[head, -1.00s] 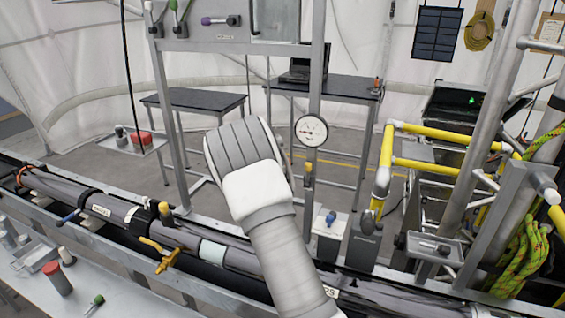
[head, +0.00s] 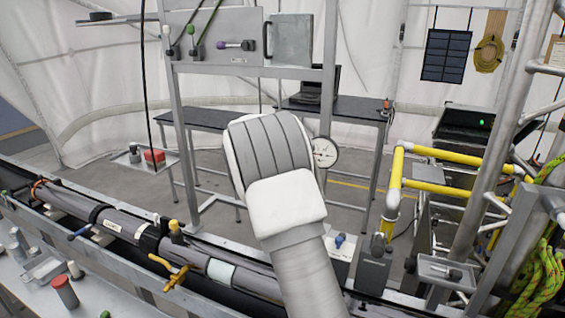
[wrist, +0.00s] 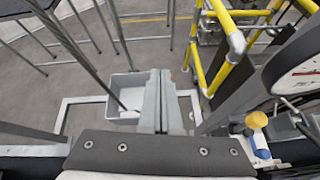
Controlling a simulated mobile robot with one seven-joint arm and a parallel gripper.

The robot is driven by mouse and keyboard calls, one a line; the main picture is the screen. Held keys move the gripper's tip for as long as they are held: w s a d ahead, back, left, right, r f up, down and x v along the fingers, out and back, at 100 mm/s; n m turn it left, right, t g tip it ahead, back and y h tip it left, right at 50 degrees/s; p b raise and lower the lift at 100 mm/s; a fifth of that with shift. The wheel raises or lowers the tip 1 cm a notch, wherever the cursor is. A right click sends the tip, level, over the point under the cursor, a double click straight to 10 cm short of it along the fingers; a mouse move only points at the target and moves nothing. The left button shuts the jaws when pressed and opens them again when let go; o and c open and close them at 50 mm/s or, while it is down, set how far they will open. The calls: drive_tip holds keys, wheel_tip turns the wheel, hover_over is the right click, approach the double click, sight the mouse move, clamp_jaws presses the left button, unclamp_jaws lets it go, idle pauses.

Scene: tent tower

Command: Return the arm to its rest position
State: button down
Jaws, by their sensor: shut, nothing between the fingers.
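My arm (head: 275,180) rises from the lower middle of the head view, with its white and grey rounded end in front of the metal frame. My gripper is hidden behind it there. In the wrist view my gripper (wrist: 168,78) shows at the centre, its two grey fingers together with nothing held between them. Below the fingers are the floor and a grey bin (wrist: 118,98).
A round gauge (head: 325,152) shows just right of my arm's end, partly covered by it. A long pipe run with a yellow valve handle (head: 172,272) crosses below. Yellow pipes (head: 440,187) stand at right, with metal posts. Open floor lies behind.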

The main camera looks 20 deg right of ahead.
drive_tip(key=s+a+r+m+g+y+b, duration=0.1)
drive_tip(key=s+a+r+m+y, duration=0.15)
drive_tip(key=s+m, duration=0.55)
drive_tip(key=s+a+r+m+g+y, duration=0.15)
drive_tip(key=s+r+m, duration=0.3)
drive_tip(key=s, duration=0.85)
drive_tip(key=s+a+f+m+y, duration=0.1)
drive_tip(key=s+a+m, duration=0.3)
drive_tip(key=s, duration=0.4)
drive_tip(key=s+a+f+m+y+b, duration=0.1)
drive_tip(key=s+a+m, duration=0.3)
drive_tip(key=s, duration=0.5)
drive_tip(key=s+a+f+m+y, duration=0.3)
drive_tip(key=s+a+m, duration=0.1)
drive_tip(key=s, duration=0.4)
drive_tip(key=shift+s+a+f, duration=0.35)
drive_tip(key=shift+s+a, duration=0.05)
drive_tip(key=shift+a, duration=0.5)
drive_tip(key=shift+a, duration=0.15)
